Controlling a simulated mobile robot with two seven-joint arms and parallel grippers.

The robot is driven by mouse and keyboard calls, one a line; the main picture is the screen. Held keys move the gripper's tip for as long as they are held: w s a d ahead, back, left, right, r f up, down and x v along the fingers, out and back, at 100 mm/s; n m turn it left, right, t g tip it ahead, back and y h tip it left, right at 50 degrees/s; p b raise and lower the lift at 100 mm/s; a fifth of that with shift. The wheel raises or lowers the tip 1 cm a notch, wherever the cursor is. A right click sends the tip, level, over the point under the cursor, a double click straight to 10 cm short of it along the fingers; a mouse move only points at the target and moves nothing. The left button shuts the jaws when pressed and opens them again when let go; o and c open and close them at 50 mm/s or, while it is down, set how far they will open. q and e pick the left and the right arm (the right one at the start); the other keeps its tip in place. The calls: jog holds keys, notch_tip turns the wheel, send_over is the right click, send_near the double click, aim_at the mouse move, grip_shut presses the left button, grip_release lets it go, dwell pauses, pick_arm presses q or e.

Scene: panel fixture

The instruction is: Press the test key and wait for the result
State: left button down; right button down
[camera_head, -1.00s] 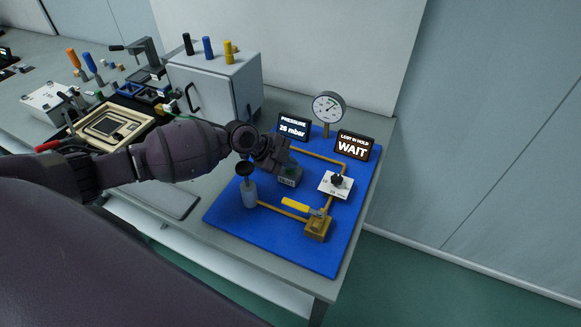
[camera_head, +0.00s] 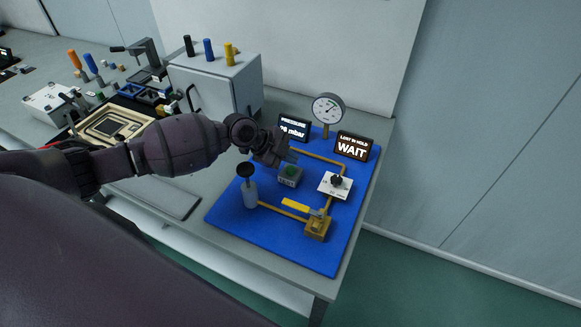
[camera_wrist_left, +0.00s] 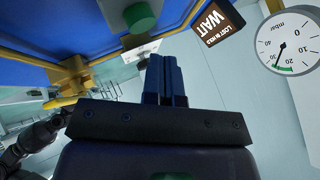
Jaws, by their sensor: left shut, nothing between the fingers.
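The test key is a round green button on a small grey box (camera_head: 290,178) on the blue board (camera_head: 278,243). The green button also shows at the top of the left wrist view (camera_wrist_left: 140,17). My left gripper (camera_head: 286,154) is shut and empty, just behind and above the key, apart from it. Its closed fingers (camera_wrist_left: 166,78) show in the left wrist view. The result display (camera_head: 353,147) reads "LOST IN HOLD" and "WAIT". The pressure display (camera_head: 294,128) is partly hidden by my gripper; its mbar figure is hard to read.
A dial gauge (camera_head: 328,108) stands behind the displays. A yellow-handled valve (camera_head: 317,227), a knob on a white plate (camera_head: 336,184) and a black-topped cylinder (camera_head: 249,192) surround the key. A grey cabinet (camera_head: 215,88) stands behind left. A dark arm (camera_wrist_left: 35,140) shows lower left in the wrist view.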

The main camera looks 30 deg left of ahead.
aim_at(290, 170)
pick_arm(q)
jog(key=shift+r+p, duration=1)
jog(key=shift+r, duration=1.15)
jog(key=shift+f, duration=0.1)
